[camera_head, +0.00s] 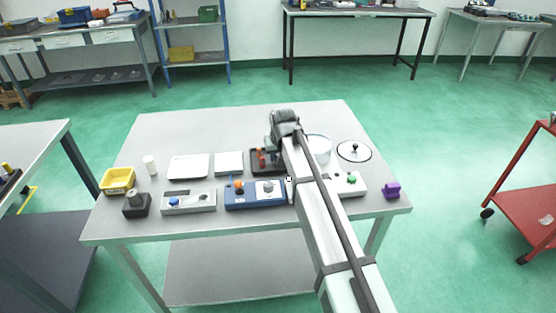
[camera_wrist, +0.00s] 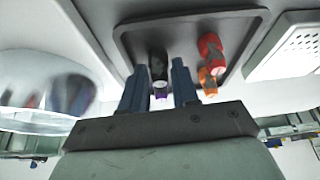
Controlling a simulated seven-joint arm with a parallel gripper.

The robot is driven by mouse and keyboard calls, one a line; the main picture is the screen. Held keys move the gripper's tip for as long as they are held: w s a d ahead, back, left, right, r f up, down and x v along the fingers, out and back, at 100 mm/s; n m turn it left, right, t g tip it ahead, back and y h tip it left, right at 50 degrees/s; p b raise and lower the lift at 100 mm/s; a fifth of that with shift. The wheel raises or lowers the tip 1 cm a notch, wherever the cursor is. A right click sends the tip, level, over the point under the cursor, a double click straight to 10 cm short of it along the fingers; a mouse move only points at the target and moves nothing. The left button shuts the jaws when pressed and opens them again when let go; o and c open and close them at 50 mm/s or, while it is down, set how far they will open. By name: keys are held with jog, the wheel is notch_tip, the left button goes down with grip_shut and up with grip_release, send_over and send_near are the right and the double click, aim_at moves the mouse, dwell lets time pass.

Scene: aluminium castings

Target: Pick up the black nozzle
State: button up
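The black nozzle (camera_wrist: 158,62) shows in the wrist view, on the dark tray (camera_wrist: 133,46). My gripper (camera_wrist: 160,72) is open, with one finger to each side of the nozzle in the picture. Narrow gaps show between the nozzle and the fingers, and I see no contact. Whether the nozzle lies fully between the fingertips or just past them I cannot tell. In the head view the tray (camera_head: 254,168) is partly covered by my arm, and the nozzle is hidden.
A red piece (camera_wrist: 210,47) and an orange piece (camera_wrist: 208,82) are close beside my gripper on the tray. A clear rounded vessel (camera_wrist: 45,85) stands on the other side. A blue fixture (camera_head: 240,200) is in front of the tray. The table's back left is free.

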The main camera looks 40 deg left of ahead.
grip_shut()
dwell(0.3)
